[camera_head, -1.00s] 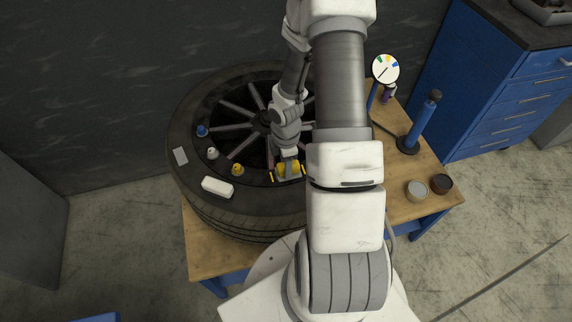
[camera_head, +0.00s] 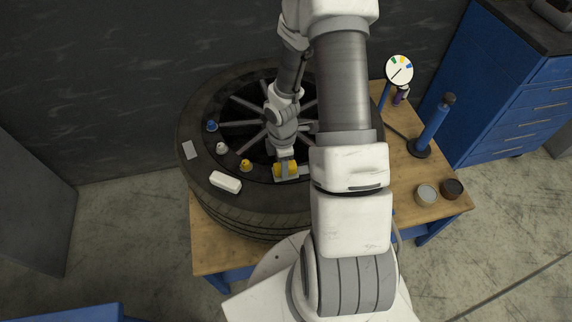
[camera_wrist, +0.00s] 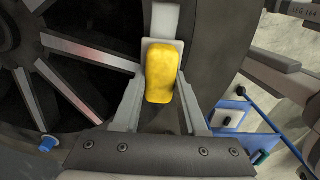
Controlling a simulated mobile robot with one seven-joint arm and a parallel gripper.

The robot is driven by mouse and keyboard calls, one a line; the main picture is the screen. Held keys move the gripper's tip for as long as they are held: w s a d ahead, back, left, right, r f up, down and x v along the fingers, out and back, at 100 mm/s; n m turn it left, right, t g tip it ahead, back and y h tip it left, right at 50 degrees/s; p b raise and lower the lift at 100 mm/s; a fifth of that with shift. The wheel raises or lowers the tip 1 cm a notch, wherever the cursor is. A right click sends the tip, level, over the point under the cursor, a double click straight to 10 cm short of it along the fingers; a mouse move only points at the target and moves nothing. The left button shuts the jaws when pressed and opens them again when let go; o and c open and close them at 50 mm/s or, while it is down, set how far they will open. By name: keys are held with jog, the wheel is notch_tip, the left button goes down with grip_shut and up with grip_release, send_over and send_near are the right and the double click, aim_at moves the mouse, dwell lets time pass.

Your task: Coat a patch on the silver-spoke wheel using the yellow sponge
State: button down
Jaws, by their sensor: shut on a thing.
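The wheel, a dark tyre (camera_head: 240,213) with silver spokes (camera_head: 246,105), lies flat on a wooden workbench (camera_head: 220,252). Its spokes also show in the wrist view (camera_wrist: 90,57). The yellow sponge (camera_wrist: 160,76) is between my gripper's fingers (camera_wrist: 160,105), with a pale grey piece behind it. In the head view, my gripper (camera_head: 286,168) is shut on the sponge (camera_head: 280,170), over the near inner edge of the tyre. I cannot tell whether the sponge touches the wheel. My arm hides the wheel's right part.
A blue cap (camera_head: 212,126), white cap (camera_head: 222,148), yellow cap (camera_head: 246,165), white block (camera_head: 225,183) and grey card (camera_head: 189,150) lie on the wheel's left side. A gauge (camera_head: 399,70), blue pump (camera_head: 434,125) and two tins (camera_head: 426,195) (camera_head: 452,190) stand right.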

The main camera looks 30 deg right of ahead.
notch_tip(320, 180, up, 7)
jog(key=p, duration=0.6)
jog(key=shift+d, duration=0.1)
dwell(0.7)
